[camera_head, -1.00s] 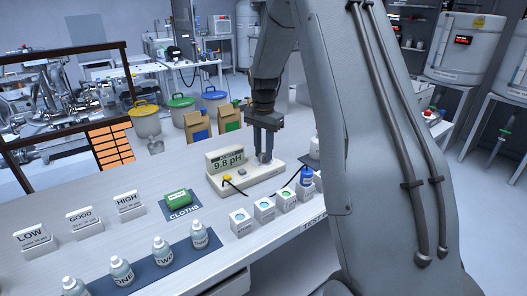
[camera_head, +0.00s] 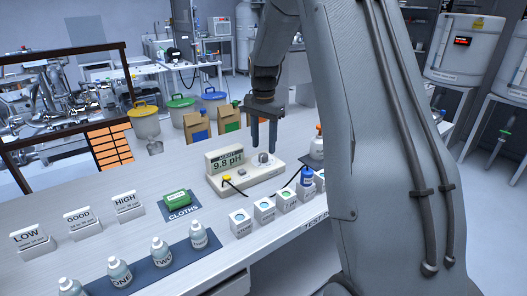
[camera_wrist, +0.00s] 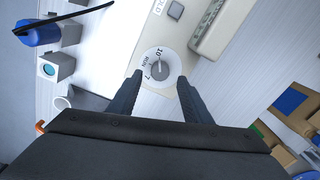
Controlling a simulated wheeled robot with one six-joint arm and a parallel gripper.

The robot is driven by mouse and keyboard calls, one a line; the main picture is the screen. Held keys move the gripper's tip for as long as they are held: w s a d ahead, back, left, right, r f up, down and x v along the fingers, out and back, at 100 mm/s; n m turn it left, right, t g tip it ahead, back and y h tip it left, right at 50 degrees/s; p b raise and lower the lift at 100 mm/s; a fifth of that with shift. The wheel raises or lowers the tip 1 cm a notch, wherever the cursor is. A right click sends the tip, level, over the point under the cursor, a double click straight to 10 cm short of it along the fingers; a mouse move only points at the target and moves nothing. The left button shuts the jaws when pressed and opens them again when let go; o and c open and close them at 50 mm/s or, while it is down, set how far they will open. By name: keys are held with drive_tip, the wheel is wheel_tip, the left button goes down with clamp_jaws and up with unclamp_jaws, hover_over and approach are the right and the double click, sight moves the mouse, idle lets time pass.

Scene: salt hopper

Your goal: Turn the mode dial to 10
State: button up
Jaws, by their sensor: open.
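The pH meter (camera_head: 238,183) is a cream box on the bench, its screen (camera_head: 224,160) reading 9.8 pH. Its mode dial (camera_head: 264,158) is a round grey knob at the right end. My gripper (camera_head: 263,149) is open and empty just above the dial, pointing down. In the wrist view the two fingertips of my gripper (camera_wrist: 160,77) stand apart on either side of the dial.
Small labelled boxes (camera_head: 264,209) and a blue-capped bottle (camera_head: 306,176) stand in front and right of the meter. A green cloth pack (camera_head: 177,197) lies to its left. White bottles (camera_head: 161,251) stand on a dark mat at the front left.

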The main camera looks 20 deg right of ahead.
sight(264, 155)
drive_tip(key=shift+r+b, duration=0.5)
drive_tip(key=shift+r, duration=1.75)
